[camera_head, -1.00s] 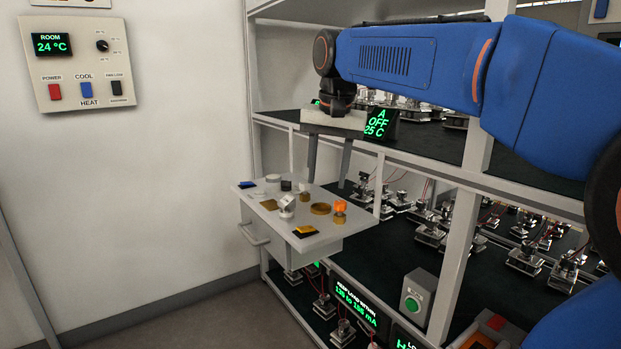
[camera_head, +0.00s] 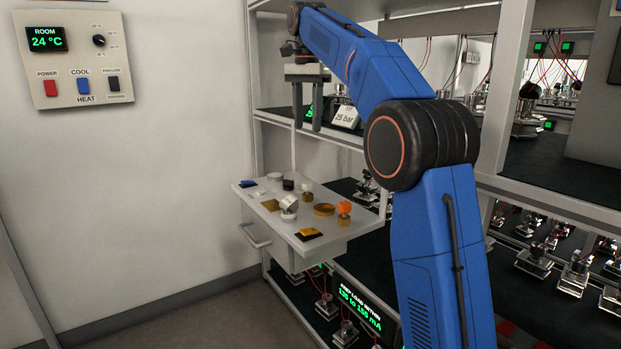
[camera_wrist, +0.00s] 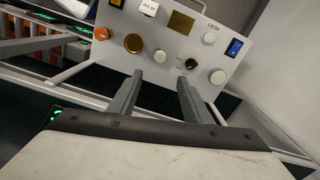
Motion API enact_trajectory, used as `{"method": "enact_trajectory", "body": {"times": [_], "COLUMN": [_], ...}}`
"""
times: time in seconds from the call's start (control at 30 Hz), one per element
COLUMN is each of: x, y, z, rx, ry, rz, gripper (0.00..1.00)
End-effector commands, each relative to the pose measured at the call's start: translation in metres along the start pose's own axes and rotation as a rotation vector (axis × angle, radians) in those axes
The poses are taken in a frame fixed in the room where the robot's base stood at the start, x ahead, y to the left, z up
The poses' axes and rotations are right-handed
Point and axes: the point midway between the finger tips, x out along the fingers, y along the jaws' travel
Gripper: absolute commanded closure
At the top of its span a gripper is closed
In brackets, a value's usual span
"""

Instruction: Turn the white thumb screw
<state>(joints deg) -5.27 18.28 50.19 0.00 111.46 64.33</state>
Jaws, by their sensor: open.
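Several pale round knobs sit on a light grey panel (camera_head: 328,236), and I cannot tell for certain which is the white thumb screw. In the wrist view, one white knob (camera_wrist: 160,56) lies between the lines of my fingers, just beyond their tips. Two more, a white knob (camera_wrist: 217,76) and a flatter white one (camera_wrist: 210,37), are to the right. In the head view, a white cylinder (camera_head: 276,177) stands at the panel's back edge. My gripper (camera_head: 307,128) is open and empty above the back of the panel, touching nothing; it shows in the wrist view (camera_wrist: 159,78).
A black knob (camera_wrist: 191,63), a brass knob (camera_wrist: 133,43), an orange knob (camera_wrist: 105,34) and a blue rocker switch (camera_wrist: 234,47) crowd the panel. A tilted white block (camera_head: 289,202) stands near its front. Shelf racks with wired devices rise behind; a wall control box (camera_head: 82,60) is left.

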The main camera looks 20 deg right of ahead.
Motion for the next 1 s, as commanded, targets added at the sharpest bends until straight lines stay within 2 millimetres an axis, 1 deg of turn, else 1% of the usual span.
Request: {"method": "enact_trajectory", "body": {"times": [0.13, 0.27, 1.0], "x": [0.006, 0.02, 0.146], "y": [-0.001, 0.0, 0.001], "z": [0.0, 0.0, 0.001], "rx": [0.004, 0.003, 0.002], "ry": [-0.001, -0.002, -0.001], "rz": [0.002, 0.003, 0.003], "gripper": [0.55, 0.55, 0.55]}}
